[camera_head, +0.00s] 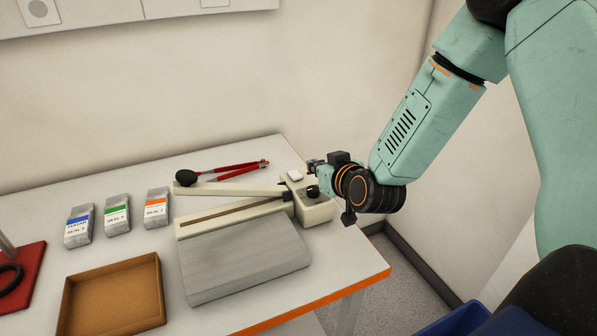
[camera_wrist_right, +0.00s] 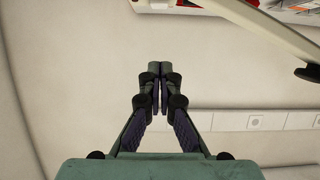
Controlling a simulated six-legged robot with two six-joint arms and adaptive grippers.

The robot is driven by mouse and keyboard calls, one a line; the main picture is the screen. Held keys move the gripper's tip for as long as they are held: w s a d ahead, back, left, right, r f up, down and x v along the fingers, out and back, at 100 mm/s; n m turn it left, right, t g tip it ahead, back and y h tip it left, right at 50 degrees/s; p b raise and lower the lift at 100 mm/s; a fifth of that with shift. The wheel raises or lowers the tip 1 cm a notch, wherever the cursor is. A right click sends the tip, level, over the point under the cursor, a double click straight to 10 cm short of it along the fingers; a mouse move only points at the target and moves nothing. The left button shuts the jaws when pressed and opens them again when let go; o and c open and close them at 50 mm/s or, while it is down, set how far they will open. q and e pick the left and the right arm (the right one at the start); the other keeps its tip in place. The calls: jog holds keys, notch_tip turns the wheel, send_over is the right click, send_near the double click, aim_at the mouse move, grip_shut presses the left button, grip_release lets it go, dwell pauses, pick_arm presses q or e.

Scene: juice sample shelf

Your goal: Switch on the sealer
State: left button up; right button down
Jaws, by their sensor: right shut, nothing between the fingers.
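The sealer shows in the head view as a cream bar unit (camera_head: 205,227) with a grey plate in front and a cream end box (camera_head: 318,212) at its right. Its cream arm (camera_head: 235,188) ends in a black knob at the left. A small white piece (camera_head: 295,175) sits on top of the box; I cannot tell its setting. My right gripper (camera_head: 312,178) is at the box, beside the white piece; my wrist partly hides it and any contact is unclear. In the right wrist view my gripper (camera_wrist_right: 161,72) has its fingers together, with nothing between them. My left gripper is out of view.
Red-handled pliers (camera_head: 230,172) lie behind the sealer. Blue (camera_head: 79,226), green (camera_head: 117,216) and orange (camera_head: 156,207) labelled pouches stand left of it. A brown tray (camera_head: 112,297) is at front left. A wall is behind; the table's orange edge (camera_head: 335,298) is at right.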

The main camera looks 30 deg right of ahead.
send_over(300, 184)
notch_tip(300, 184, down, 4)
jog(key=shift+s+d, duration=0.1)
jog(key=shift+s, duration=0.05)
jog(key=shift+w+f, duration=0.2)
jog(key=shift+f, duration=1.05)
jog(key=shift+s+a+f, duration=0.2)
jog(key=shift+s+f, duration=0.05)
jog(key=shift+f, duration=0.3)
jog(key=shift+s+f, duration=0.1)
jog(key=shift+s, duration=0.05)
jog(key=shift+d+f, duration=0.1)
jog(key=shift+w+f, duration=0.1)
jog(key=shift+w, duration=0.1)
